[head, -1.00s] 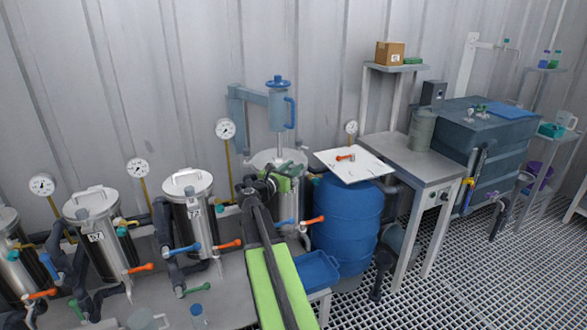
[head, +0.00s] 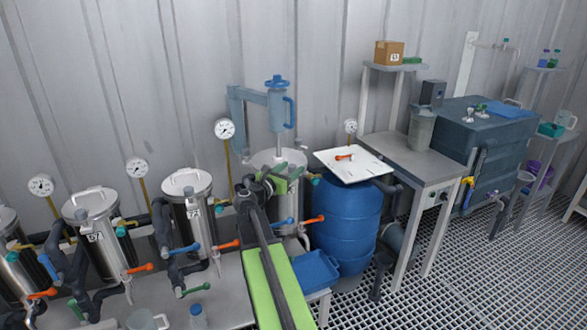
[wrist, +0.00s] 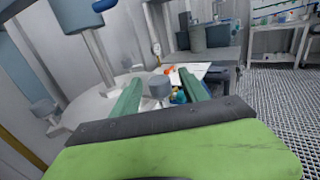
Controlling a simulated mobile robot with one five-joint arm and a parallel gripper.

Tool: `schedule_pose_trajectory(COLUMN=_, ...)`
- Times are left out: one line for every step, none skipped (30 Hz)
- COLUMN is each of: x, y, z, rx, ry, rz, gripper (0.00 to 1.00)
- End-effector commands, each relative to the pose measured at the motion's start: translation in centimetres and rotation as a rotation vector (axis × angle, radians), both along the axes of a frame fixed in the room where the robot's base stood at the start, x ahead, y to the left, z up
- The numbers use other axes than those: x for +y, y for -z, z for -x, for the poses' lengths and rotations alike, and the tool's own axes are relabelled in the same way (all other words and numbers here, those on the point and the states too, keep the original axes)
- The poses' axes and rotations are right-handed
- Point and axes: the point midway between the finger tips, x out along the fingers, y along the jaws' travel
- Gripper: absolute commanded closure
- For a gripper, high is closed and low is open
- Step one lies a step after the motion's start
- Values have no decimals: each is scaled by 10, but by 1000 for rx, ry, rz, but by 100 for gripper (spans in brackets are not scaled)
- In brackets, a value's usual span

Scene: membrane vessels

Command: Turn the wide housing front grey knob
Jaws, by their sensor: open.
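The wide housing (head: 288,205) is the steel vessel below the blue press. Its pale round lid (wrist: 92,112) fills the left of the wrist view. The front grey knob (wrist: 160,88), a short grey cylinder, stands between the two green fingers of my gripper (wrist: 159,78). The fingers are open, one on each side of it, and I see no clear contact. Another grey knob (wrist: 43,108) stands on the lid further left. In the head view my gripper (head: 292,174) is over the lid's front and hides part of it.
A blue-handled press (head: 281,108) rises over the lid, its rod close to my gripper. A blue barrel (head: 346,228) with a white board (head: 354,166) stands to the right. Narrower steel housings (head: 188,215) with coloured valve handles stand to the left.

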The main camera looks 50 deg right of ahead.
Motion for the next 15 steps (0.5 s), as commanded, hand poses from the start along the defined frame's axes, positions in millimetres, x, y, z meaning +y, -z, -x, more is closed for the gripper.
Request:
schedule_pose_trajectory(x=13, y=0, z=4, rx=0, ry=-3, rz=0, gripper=48)
schedule_pose_trajectory(x=21, y=0, z=6, rx=0, ry=-4, rz=0, gripper=48)
schedule_pose_trajectory(x=32, y=0, z=8, rx=0, ry=-4, rz=0, gripper=48)
schedule_pose_trajectory(x=41, y=0, z=10, rx=0, ry=-4, rz=0, gripper=48)
schedule_pose_trajectory(x=49, y=0, z=12, rx=0, ry=-4, rz=0, gripper=48)
schedule_pose_trajectory(x=61, y=0, z=14, rx=0, ry=-5, rz=0, gripper=48)
schedule_pose_trajectory(x=69, y=0, z=16, rx=0, ry=-4, rz=0, gripper=48)
schedule_pose_trajectory(x=78, y=0, z=18, rx=0, ry=-4, rz=0, gripper=48)
schedule_pose_trajectory(x=89, y=0, z=20, rx=0, ry=-4, rz=0, gripper=48)
schedule_pose_trajectory(x=97, y=0, z=21, rx=0, ry=-4, rz=0, gripper=48)
schedule_pose_trajectory(x=104, y=0, z=23, rx=0, ry=-4, rz=0, gripper=48)
schedule_pose_trajectory(x=114, y=0, z=25, rx=0, ry=-3, rz=0, gripper=48)
schedule_pose_trajectory(x=121, y=0, z=26, rx=0, ry=-4, rz=0, gripper=48)
schedule_pose_trajectory(x=126, y=0, z=27, rx=0, ry=-3, rz=0, gripper=48)
schedule_pose_trajectory(x=134, y=0, z=28, rx=0, ry=-2, rz=0, gripper=48)
